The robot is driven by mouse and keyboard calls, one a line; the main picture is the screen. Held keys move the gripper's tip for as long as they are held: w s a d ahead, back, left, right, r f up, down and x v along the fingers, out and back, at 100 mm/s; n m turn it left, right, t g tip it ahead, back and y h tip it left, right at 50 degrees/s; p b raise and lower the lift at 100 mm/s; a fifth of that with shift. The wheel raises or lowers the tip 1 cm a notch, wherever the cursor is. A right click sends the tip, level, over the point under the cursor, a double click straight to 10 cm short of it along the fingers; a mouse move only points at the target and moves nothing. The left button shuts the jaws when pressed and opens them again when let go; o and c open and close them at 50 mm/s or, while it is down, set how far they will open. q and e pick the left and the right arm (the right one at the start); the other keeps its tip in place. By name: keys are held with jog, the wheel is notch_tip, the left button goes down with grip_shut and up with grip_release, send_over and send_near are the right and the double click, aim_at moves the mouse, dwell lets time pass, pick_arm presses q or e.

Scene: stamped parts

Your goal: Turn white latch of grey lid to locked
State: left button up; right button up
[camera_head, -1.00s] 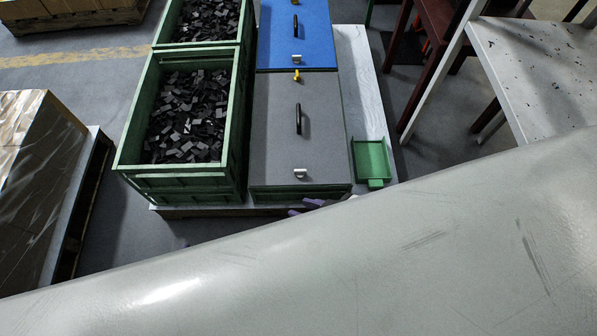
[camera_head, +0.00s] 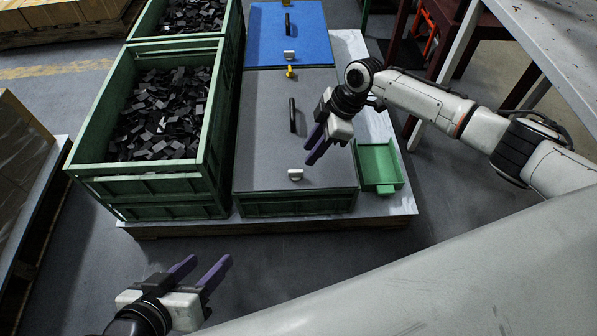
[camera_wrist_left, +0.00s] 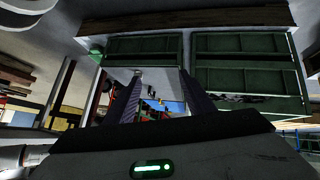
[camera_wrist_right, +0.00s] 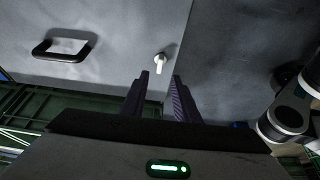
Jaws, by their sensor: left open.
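The grey lid (camera_head: 265,120) covers a green crate and has a black handle (camera_head: 292,115) in its middle. Its white latch (camera_head: 295,174) sits near the front edge; the right wrist view also shows the latch (camera_wrist_right: 161,62), beyond the fingertips and not touched. A yellow latch (camera_head: 290,72) is at the lid's far edge. My right gripper (camera_head: 312,146) hangs above the lid's right side, its purple fingers empty and a little apart. My left gripper (camera_head: 207,270) is open and empty, low in front of the crates; the left wrist view shows its spread fingers (camera_wrist_left: 160,88).
A blue lid (camera_head: 265,35) with its own white latch lies behind the grey one. Open green crates (camera_head: 150,185) of dark parts stand to the left. A small green tray (camera_head: 378,165) is at the right, near a white table (camera_head: 545,45). Floor in front is clear.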

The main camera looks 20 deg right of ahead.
aim_at(297, 171)
jog(key=b+x, duration=0.3)
jog(key=x, duration=0.5)
jog(key=shift+a+f+b, duration=0.25)
jog(key=shift+f+b, duration=0.1)
jog(key=shift+f, duration=0.1)
pick_arm(q)
jog(key=shift+t+h, duration=0.8)
jog(key=r, duration=0.1)
jog(key=d+r, duration=0.2)
jog(key=shift+w+d+r, duration=0.1)
jog(key=shift+w+r, duration=0.1)
jog(key=shift+w, duration=0.15)
pick_arm(e)
jog(key=shift+w, duration=0.1)
grip_shut()
